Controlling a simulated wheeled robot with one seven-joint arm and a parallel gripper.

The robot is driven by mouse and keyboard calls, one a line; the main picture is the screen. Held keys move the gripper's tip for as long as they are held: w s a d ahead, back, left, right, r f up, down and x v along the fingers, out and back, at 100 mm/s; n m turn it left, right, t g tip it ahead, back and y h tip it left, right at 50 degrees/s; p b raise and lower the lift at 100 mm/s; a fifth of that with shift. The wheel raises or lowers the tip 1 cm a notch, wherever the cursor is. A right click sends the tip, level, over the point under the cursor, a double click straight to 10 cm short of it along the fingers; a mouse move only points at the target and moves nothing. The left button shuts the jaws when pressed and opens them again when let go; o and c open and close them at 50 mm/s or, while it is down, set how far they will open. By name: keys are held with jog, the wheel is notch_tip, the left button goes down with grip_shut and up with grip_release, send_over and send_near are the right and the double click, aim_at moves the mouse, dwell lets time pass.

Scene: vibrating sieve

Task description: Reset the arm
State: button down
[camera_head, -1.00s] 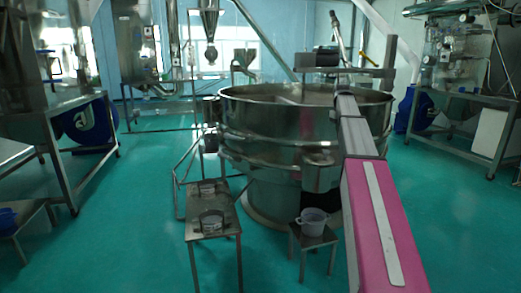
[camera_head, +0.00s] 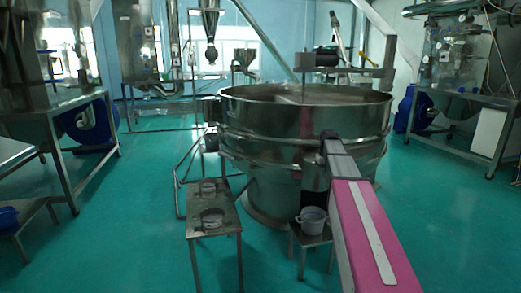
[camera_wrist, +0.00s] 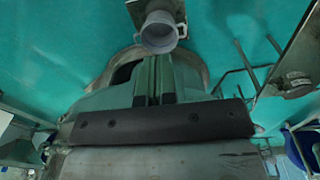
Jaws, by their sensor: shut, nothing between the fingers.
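My arm reaches in from the lower right of the head view, with a pink link and a grey link ahead of it. My gripper (camera_wrist: 153,62) shows in the wrist view as two narrow fingers lying together, empty, in front of a dark crossbar. In the head view the far end of my arm sits in front of the right side of the large round steel sieve (camera_head: 265,120), and the fingers cannot be made out there. A light grey cup (camera_head: 313,219) stands on a small stool just below the arm; it also shows at the top of the wrist view (camera_wrist: 158,33).
A low metal table (camera_head: 214,240) with two round sieve-like pans stands left of the stool. Steel frames with machines (camera_head: 75,170) stand at left, and another machine frame (camera_head: 470,130) at right. Green floor is open on both sides.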

jog(key=s+a+f, duration=0.3)
jog(key=s+f, duration=0.4)
jog(key=s, duration=0.2)
jog(key=s+a+f+m, duration=0.1)
jog(key=s+a+f, duration=0.3)
jog(key=s+f, duration=0.4)
jog(key=s+a+f+m, duration=0.1)
jog(key=s+a+f, duration=0.3)
jog(key=s+f, duration=0.4)
jog(key=s, duration=0.2)
jog(key=shift+s+a, duration=0.15)
jog(key=shift+s, duration=0.15)
